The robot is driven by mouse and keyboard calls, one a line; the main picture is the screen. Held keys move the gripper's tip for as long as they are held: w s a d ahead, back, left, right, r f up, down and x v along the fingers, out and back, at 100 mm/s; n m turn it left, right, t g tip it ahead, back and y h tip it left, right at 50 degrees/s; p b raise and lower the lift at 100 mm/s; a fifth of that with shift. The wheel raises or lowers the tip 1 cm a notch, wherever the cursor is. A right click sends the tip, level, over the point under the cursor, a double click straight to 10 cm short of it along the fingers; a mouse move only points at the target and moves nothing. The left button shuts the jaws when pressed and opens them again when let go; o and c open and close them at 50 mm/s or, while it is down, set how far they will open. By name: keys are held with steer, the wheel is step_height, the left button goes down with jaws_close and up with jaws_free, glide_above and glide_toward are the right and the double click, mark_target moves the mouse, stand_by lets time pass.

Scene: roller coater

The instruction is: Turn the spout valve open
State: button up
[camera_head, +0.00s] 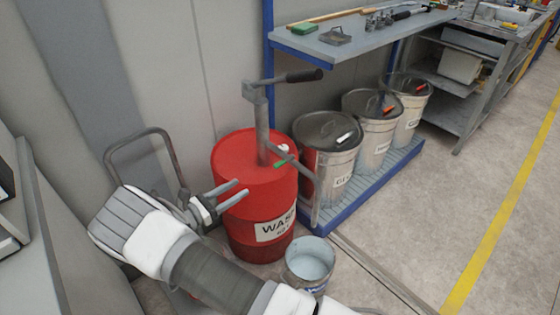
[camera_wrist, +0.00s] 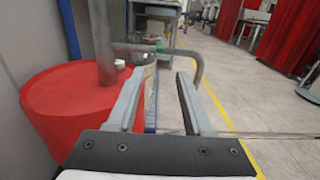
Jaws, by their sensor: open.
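The spout valve (camera_head: 286,161) has a small green lever on the grey spout pipe of a hand pump. The pump (camera_head: 262,125) stands upright on a red drum (camera_head: 228,160). The spout bends down over a metal bucket (camera_head: 308,285) beside the drum. In the wrist view the green valve lever (camera_wrist: 160,48) shows beyond my fingertips, with the bent spout (camera_wrist: 190,53) running to the right. My gripper (camera_head: 243,188) is open and empty, in front of the drum, left of and below the valve. It also shows in the wrist view (camera_wrist: 166,73), apart from the lever.
Several lidded metal drums (camera_head: 330,165) stand on a blue pallet (camera_head: 370,182) right of the red drum, under a shelf (camera_head: 350,42) with tools. A hand-truck frame (camera_head: 140,137) is at left. The floor (camera_head: 440,215) at right is clear.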

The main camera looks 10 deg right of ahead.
mark_target(274, 167)
steer(key=b+x, duration=0.2)
steer(key=x, duration=1.5)
steer(key=shift+w+d, duration=0.1)
steer(key=shift+d, duration=0.05)
jaws_close()
stand_by(0.8)
